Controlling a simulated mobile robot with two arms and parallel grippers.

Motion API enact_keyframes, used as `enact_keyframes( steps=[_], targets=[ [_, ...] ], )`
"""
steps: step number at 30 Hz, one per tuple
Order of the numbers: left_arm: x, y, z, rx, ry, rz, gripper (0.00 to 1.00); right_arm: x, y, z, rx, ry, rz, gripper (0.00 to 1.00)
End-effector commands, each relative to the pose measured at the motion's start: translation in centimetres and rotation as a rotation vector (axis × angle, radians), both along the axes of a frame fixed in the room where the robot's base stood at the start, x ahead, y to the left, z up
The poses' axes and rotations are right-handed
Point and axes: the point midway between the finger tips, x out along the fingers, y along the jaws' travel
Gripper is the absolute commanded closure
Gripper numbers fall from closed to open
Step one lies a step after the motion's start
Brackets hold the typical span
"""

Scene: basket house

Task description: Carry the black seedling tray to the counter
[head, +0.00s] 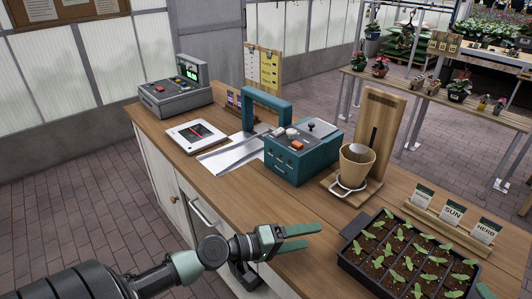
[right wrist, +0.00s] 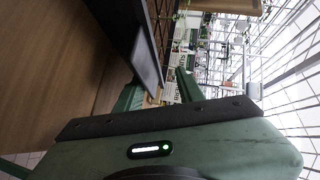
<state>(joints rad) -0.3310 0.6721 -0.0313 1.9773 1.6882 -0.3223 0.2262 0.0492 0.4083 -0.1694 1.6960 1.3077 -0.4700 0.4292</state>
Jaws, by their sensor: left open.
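The black seedling tray (head: 352,265) sits at the right front of the wooden counter, filled with soil and rows of green seedlings. A dark tab sticks out at its left end. My left gripper (head: 312,236) is open and empty over the counter's front edge, left of the tray and apart from it. Only a green tip of my right gripper (head: 485,291) shows at the tray's right corner. In the right wrist view, the right gripper's green fingers (right wrist: 160,92) stand apart, with the tray's dark edge (right wrist: 142,50) between or just beyond them. Contact is unclear.
Behind the tray stand a wooden rack with seed cards (head: 452,212) and a wooden stand with a tan cup (head: 357,165). A teal box (head: 290,165), a white tablet (head: 195,135) and a grey register (head: 175,98) stand further left.

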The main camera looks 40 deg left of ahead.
Motion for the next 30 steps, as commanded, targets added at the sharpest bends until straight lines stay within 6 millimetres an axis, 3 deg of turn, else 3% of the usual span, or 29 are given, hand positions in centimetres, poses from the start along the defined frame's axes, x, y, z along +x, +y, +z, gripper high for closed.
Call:
enact_keyframes(
  steps=[14,30],
  targets=[
    [0.0,0.0,0.0,0.0,0.0,0.0,0.28,-0.6,-0.4,0.1,-0.001,0.0,-0.001,0.45],
    [0.0,0.0,0.0,0.0,0.0,0.0,0.28,-8.9,-5.7,1.9,-0.002,0.002,-0.001,0.45]
  ],
)
